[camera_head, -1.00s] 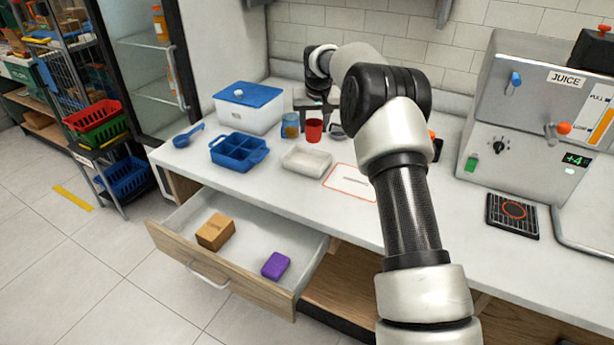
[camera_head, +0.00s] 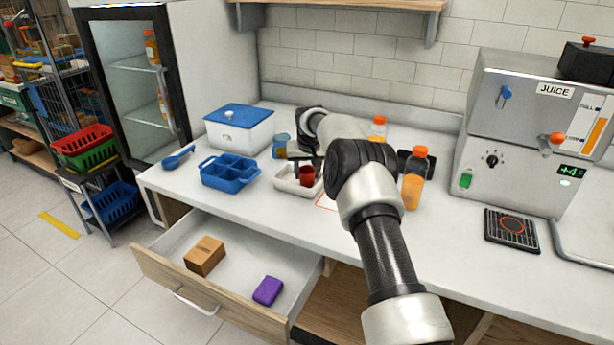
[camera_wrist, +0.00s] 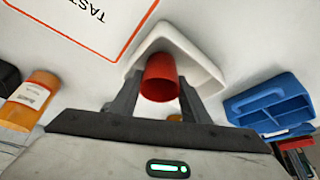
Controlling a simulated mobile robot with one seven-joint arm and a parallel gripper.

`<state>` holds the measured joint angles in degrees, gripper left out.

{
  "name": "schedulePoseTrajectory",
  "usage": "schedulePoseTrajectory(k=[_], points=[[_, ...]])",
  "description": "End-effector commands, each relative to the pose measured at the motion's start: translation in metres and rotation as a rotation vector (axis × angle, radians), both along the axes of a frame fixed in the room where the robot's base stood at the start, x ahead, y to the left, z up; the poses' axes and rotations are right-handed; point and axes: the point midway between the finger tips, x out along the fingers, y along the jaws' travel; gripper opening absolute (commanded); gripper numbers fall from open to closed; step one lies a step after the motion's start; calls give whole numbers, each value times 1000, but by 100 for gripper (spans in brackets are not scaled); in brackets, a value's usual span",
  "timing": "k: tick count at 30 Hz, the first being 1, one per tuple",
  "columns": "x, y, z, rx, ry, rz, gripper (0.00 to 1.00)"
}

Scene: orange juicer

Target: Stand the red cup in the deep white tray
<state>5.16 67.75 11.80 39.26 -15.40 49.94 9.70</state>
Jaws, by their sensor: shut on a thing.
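The red cup (camera_head: 306,177) is upright, or nearly so, within the outline of the white tray (camera_head: 284,188) in the head view. My gripper (camera_head: 308,165) is shut on it, partly hidden behind my arm. In the wrist view the cup (camera_wrist: 160,80) sits between the two dark fingers of my gripper (camera_wrist: 158,98), with the white tray (camera_wrist: 203,60) around and beyond it. I cannot tell whether the cup's base touches the tray floor.
A blue divided caddy (camera_head: 229,172) stands left of the tray, and a blue jug (camera_head: 280,146) just behind it. A blue-lidded white box (camera_head: 239,130) is at the back left. Orange bottles (camera_head: 413,180) stand right of my arm. An open drawer (camera_head: 232,258) juts out below.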

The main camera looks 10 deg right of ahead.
Motion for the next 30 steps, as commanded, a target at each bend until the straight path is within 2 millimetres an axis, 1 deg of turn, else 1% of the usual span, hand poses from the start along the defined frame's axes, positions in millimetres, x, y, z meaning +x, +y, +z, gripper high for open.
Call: schedulePoseTrajectory(k=[1, 2, 8, 13, 14, 15, 24, 28, 30], points=[[0, 0, -6, 0, 0, 0, 18], [0, 0, -8, 0, 0, 0, 18], [0, 0, -7, 0, -1, 0, 18], [0, 0, -12, 0, -1, 0, 18], [0, 0, -11, 0, -1, 0, 46], [0, 0, -11, 0, -1, 0, 50], [0, 0, -8, 0, -2, 0, 50], [-3, 0, 4, -1, -3, 1, 50], [-8, 0, 16, -1, -4, 1, 50]])
